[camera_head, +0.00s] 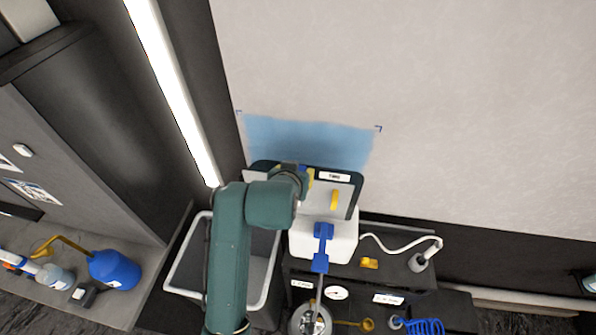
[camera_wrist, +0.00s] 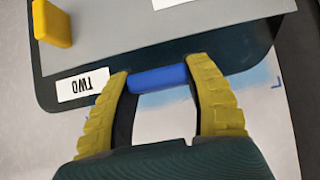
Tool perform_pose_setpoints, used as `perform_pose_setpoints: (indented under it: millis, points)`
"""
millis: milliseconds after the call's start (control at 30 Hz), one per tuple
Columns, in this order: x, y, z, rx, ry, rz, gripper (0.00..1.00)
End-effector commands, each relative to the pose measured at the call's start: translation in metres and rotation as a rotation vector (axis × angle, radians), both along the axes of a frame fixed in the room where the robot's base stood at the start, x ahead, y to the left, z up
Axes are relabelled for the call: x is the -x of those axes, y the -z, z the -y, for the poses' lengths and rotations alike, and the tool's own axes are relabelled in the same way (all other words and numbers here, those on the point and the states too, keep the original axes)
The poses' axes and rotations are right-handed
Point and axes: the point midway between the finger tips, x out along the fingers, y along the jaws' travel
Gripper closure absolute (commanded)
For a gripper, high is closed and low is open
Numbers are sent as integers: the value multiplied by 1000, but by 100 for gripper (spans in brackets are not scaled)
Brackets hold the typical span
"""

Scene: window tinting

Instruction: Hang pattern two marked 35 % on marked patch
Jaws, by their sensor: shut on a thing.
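The pattern (camera_head: 347,205) is a grey panel with a dark border, a yellow grip and a white label that reads TWO. In the wrist view the pattern (camera_wrist: 150,40) fills the top, its label upside down. My gripper (camera_wrist: 160,80) has its yellow fingers shut on the blue handle (camera_wrist: 160,77) at the pattern's edge. In the head view my gripper (camera_head: 306,176) is at the pattern's upper part. The marked patch (camera_head: 290,132) is a blue area on the pale wall with dark corner marks; the pattern hides its lower part. I cannot make out a 35 % mark.
Below the pattern stands a white box (camera_head: 341,247) on a dark bench with a blue coiled hose (camera_head: 424,326). A grey bin (camera_head: 187,273) is beside my arm. A blue bottle (camera_head: 115,270) stands at the left. The wall (camera_head: 470,110) right of the patch is clear.

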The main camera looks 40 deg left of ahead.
Motion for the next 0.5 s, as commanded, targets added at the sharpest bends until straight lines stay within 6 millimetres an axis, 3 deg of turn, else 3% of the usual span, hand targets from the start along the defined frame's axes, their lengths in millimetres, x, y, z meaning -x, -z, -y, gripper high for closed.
perform_pose_setpoints:
  millis: [500]
  points:
    - [-51,0,-33,-2,1,1,89]
